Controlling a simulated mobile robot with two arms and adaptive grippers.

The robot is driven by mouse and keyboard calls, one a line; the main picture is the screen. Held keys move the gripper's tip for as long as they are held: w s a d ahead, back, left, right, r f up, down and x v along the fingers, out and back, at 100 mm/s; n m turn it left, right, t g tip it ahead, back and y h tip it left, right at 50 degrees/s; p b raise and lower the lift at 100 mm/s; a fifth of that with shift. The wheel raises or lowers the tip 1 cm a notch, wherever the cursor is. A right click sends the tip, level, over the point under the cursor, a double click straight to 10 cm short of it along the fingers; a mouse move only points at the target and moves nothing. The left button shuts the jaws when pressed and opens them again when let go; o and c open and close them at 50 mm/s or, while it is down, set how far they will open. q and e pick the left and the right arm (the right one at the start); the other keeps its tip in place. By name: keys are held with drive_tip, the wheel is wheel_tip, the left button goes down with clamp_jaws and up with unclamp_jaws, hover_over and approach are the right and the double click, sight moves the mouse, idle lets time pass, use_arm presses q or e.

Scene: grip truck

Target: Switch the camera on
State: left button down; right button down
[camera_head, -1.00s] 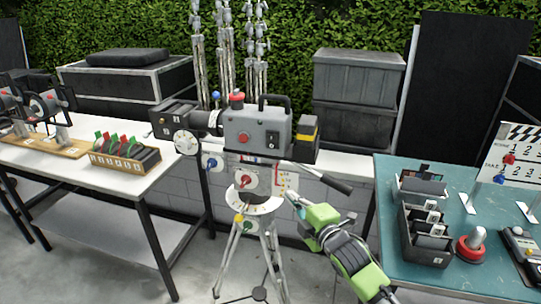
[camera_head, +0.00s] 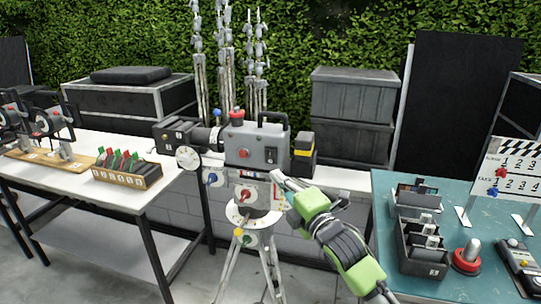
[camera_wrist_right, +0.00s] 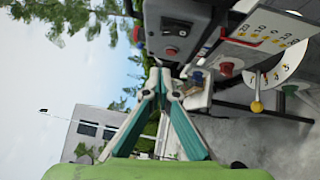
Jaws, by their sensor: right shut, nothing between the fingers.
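The grey film camera (camera_head: 240,140) stands on a tripod (camera_head: 262,250) in the middle of the head view. Its side bears a red round button (camera_head: 243,153) and a small dark switch plate (camera_head: 270,155). In the right wrist view the camera body (camera_wrist_right: 195,12) is turned sideways, with the switch plate (camera_wrist_right: 177,29) and the red button (camera_wrist_right: 170,52) just beyond the fingers. My right gripper (camera_head: 276,177) is shut and empty, its tips just below the switch plate in the head view. In the right wrist view its tips (camera_wrist_right: 160,76) meet; contact cannot be told. My left gripper is out of view.
A tripod head with a round dial (camera_head: 252,213) and coloured knobs sits below the camera. A white table (camera_head: 90,195) stands left, with a box of coloured clips (camera_head: 127,176). A teal table (camera_head: 385,215) stands right, with a clapperboard (camera_head: 515,165) and a red-based button (camera_head: 467,257).

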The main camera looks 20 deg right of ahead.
sight(270, 157)
drive_tip(key=p+x, duration=0.1)
drive_tip(key=x, duration=0.2)
drive_tip(key=d+x, duration=0.1)
drive_tip(key=x, duration=0.1)
drive_tip(key=p+x, duration=0.1)
drive_tip(key=x, duration=0.2)
drive_tip(key=shift+w+d+r+p, duration=0.25)
drive_tip(key=shift+w+p, duration=0.1)
drive_tip(key=shift+w, duration=0.15)
drive_tip(key=shift+w+d+f, duration=0.1)
drive_tip(key=shift+w+d, duration=0.35)
drive_tip(key=shift+w, duration=0.15)
